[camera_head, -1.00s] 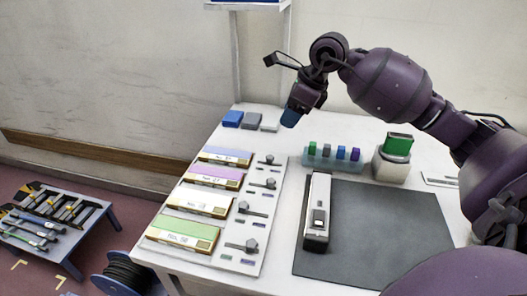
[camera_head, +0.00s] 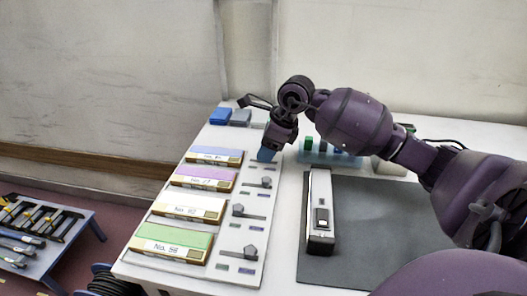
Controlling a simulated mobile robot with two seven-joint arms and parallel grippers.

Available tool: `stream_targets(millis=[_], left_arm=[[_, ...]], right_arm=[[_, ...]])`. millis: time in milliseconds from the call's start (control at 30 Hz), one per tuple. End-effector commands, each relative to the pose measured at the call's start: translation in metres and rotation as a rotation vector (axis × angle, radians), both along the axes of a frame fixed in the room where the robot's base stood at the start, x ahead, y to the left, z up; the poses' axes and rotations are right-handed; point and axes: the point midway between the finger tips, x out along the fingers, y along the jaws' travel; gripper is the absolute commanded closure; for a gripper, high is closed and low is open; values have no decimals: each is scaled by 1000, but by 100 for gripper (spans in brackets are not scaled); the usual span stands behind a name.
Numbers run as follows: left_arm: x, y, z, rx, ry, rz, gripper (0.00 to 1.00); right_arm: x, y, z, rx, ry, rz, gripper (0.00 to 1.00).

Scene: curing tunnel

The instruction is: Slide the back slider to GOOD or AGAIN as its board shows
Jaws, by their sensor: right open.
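The back board (camera_head: 214,155) is a blue-topped block with a small label at the far end of the white panel; its writing is too small to read. To its right is the back slider's rail (camera_head: 259,167), partly covered by my right gripper, and its knob is largely hidden. My right gripper (camera_head: 267,155), with blue fingertips, points down right at this slider. It is open; I cannot tell whether it touches the knob. My left gripper is not in view.
Purple (camera_head: 203,178), cream (camera_head: 188,207) and green (camera_head: 171,243) boards have their own sliders, such as the front one (camera_head: 250,253). A black-and-white device (camera_head: 320,210) lies on a dark mat (camera_head: 390,225). Small blocks (camera_head: 219,116) stand behind.

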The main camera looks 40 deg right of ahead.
Motion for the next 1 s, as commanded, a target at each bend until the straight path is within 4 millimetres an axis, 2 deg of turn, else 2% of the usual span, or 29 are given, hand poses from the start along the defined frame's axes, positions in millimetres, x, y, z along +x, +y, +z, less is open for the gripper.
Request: stream_targets(millis=[133,433,767,1000], left_arm=[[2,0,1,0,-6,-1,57],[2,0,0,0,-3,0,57],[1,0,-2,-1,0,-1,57],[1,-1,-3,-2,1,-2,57]], right_arm=[[3,2,-8,0,-1,1,50],[3,3,-8,0,-2,1,50],[3,3,-8,0,-2,1,99],[4,3,-9,0,-2,1,100]])
